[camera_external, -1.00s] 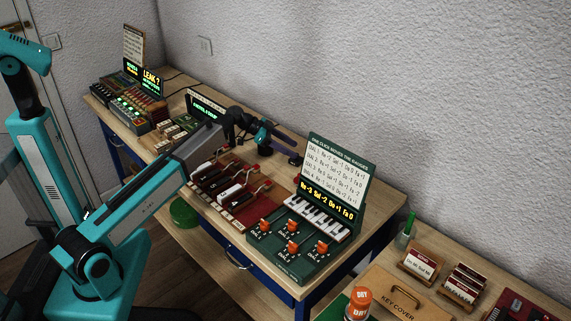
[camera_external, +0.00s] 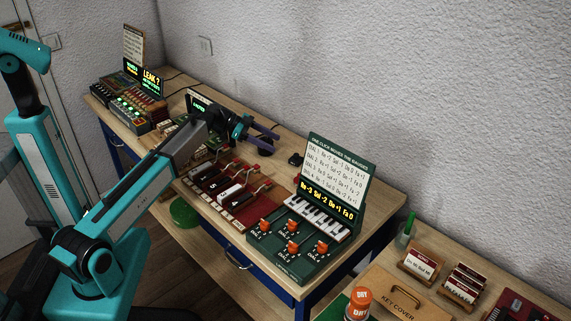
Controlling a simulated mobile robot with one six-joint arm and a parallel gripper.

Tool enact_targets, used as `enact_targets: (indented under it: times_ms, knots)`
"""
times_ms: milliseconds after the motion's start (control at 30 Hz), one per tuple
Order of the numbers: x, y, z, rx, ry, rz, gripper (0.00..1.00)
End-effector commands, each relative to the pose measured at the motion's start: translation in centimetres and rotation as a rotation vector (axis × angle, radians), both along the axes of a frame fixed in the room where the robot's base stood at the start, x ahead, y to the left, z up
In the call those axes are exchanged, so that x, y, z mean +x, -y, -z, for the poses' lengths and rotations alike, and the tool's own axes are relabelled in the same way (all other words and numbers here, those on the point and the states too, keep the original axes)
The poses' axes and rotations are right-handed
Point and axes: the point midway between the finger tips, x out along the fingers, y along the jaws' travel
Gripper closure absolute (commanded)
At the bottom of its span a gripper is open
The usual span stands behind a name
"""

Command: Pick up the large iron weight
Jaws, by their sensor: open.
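My gripper (camera_external: 262,136) is open and empty above the back part of the desk, behind the red-and-black key mechanism. A small dark object (camera_external: 295,159) sits on the bare wood to the right of it. Another dark rounded shape (camera_external: 265,149) shows just below the jaws, partly hidden by them. Either may be an iron weight; at this size I cannot tell which is the large one. I cannot see the jaws touching anything.
A green panel with orange knobs and small piano keys (camera_external: 312,220) stands at the desk's right. The red key mechanism (camera_external: 232,192) lies in front of the gripper. Lit consoles (camera_external: 140,103) fill the left end. A strip of desk along the wall is bare.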

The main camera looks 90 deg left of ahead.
Motion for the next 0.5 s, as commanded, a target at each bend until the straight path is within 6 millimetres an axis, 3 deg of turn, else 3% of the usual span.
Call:
enact_targets:
  times_ms: [267,500]
  knots:
    - [0.2,0.1,0.1,-0.001,0.0,0.0,0.44]
    - [2.1,0.5,0.9,-0.002,-0.001,0.001,0.44]
